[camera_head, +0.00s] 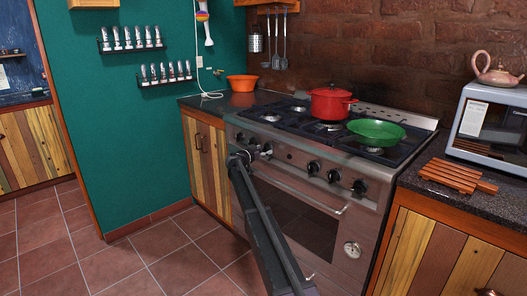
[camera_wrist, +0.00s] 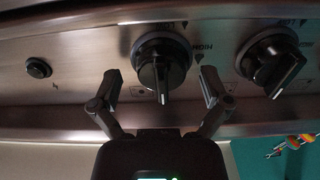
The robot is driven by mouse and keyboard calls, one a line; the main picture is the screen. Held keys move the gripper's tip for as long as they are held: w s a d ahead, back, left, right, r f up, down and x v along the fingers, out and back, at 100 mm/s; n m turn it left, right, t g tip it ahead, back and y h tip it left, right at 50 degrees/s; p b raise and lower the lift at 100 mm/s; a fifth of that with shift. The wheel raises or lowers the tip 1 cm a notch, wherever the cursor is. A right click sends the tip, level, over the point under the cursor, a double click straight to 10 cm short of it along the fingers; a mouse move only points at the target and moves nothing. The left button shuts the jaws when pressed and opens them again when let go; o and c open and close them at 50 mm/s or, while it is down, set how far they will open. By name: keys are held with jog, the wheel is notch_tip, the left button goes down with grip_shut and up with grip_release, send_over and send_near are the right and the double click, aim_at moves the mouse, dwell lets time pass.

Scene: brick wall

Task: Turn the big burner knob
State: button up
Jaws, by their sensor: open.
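The stove (camera_head: 300,215) has several black knobs along its front panel. My gripper (camera_head: 245,157) is at the left end of this panel. In the wrist view, its two fingers (camera_wrist: 160,88) are open, one on each side of a black knob (camera_wrist: 162,66) with a round grey collar. The knob's grip bar points down in that picture, and gaps show between it and both fingers. A second black knob (camera_wrist: 272,68) is to the right, its bar slanted. I cannot tell from the markings which burner each knob serves. In the head view, my gripper partly hides the leftmost knobs.
A small black button (camera_wrist: 38,68) is left of the fingers in the wrist view. A red pot (camera_head: 331,103) and a green pan (camera_head: 376,132) stand on the stove. The oven handle (camera_head: 340,209) runs below the knobs. The tiled floor (camera_head: 140,255) at left is clear.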

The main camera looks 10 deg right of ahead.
jog(key=shift+s+a, duration=0.1)
jog(key=shift+a, duration=0.05)
jog(key=v, duration=1.1)
jog(key=shift+s+a, duration=0.2)
jog(key=s+d+f+n+g+y, duration=0.15)
jog(key=s+d+f, duration=0.25)
jog(key=s, duration=0.5)
jog(key=s+d+f+n+g+y, duration=0.1)
jog(key=s+d+f+g+y, duration=0.2)
jog(key=s, duration=0.6)
jog(key=s+d+f+n+g+y, duration=0.1)
jog(key=s+d+f+n+g, duration=0.1)
jog(key=s+d+f, duration=0.5)
jog(key=s+a+f+n+g+y, duration=0.1)
jog(key=s+a+n+y, duration=0.15)
jog(key=s, duration=0.75)
jog(key=s+a+f+n+g+y+p, duration=0.15)
jog(key=s+y, duration=0.25)
jog(key=s, duration=0.6)
jog(key=s+a+f+n+g+y+b, duration=0.1)
jog(key=s+n+g+y, duration=0.15)
jog(key=s, duration=0.75)
notch_tip(320, 180, up, 29)
jog(key=p, duration=2.9)
jog(key=shift+t, duration=0.45)
jog(key=shift+w+f, duration=0.15)
